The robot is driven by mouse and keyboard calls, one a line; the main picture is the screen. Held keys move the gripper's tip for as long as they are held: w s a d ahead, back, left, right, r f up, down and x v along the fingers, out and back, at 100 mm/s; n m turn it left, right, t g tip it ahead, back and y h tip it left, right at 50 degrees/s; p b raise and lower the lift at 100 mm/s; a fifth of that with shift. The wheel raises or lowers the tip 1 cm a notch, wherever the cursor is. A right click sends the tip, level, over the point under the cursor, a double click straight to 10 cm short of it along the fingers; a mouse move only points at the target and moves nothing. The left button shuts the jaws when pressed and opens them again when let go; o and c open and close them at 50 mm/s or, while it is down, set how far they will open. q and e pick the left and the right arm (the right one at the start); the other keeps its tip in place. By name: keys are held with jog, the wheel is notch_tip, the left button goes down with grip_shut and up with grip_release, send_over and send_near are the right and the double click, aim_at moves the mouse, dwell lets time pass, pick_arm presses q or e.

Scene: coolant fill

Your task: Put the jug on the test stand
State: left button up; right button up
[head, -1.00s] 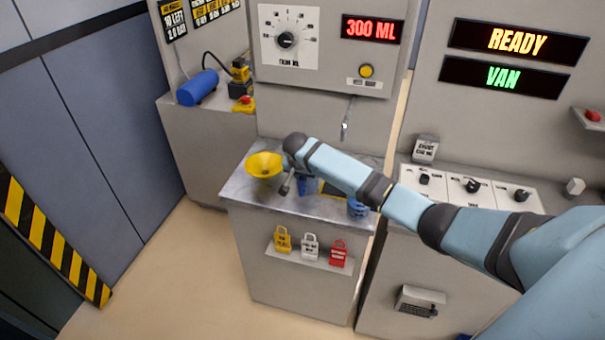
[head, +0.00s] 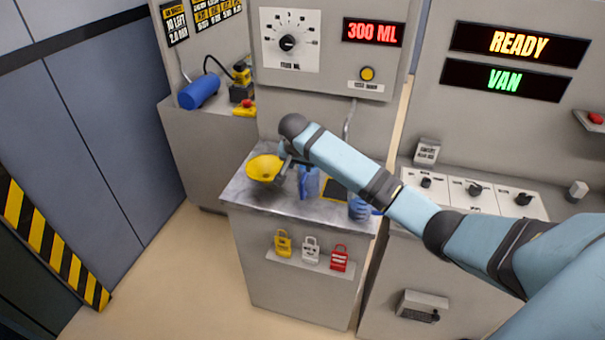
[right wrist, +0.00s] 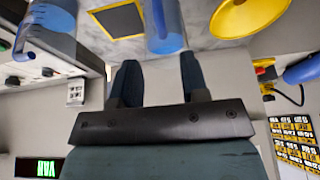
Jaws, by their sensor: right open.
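A blue translucent jug (head: 309,183) stands on the grey metal counter (head: 250,199), right of a yellow funnel (head: 263,167). A second blue vessel (head: 359,207) stands near the counter's right edge, partly hidden by my arm. My right gripper (head: 286,168) is above the counter between funnel and jug, open and empty. In the right wrist view the gap between its fingers (right wrist: 160,62) faces the jug (right wrist: 163,25), which is beyond the fingertips. A black square with a yellow border (head: 335,189) lies beside the jug; I cannot tell whether it is the test stand. My left gripper is out of view.
A dispenser panel with a dial (head: 287,42) and a "300 ML" display (head: 372,32) rises behind the counter. Padlocks (head: 310,249) sit on a ledge at the counter's front. A knob console (head: 474,192) is at right. A blue cylinder (head: 199,91) lies at back left.

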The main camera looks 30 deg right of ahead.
jog(key=s+a+f+n+t+y, duration=0.35)
jog(key=s+a+f+n, duration=0.45)
jog(key=s+a+f, duration=0.7)
jog(key=s+a+f+n+t+y, duration=0.1)
jog(key=s+a+n+t, duration=0.1)
jog(key=s, duration=0.8)
jog(key=s+a+f+n+t+y, duration=0.2)
jog(key=s, duration=0.9)
jog(key=shift+a+f+n, duration=0.3)
jog(key=shift+a+n, duration=0.1)
jog(key=shift+r, duration=0.15)
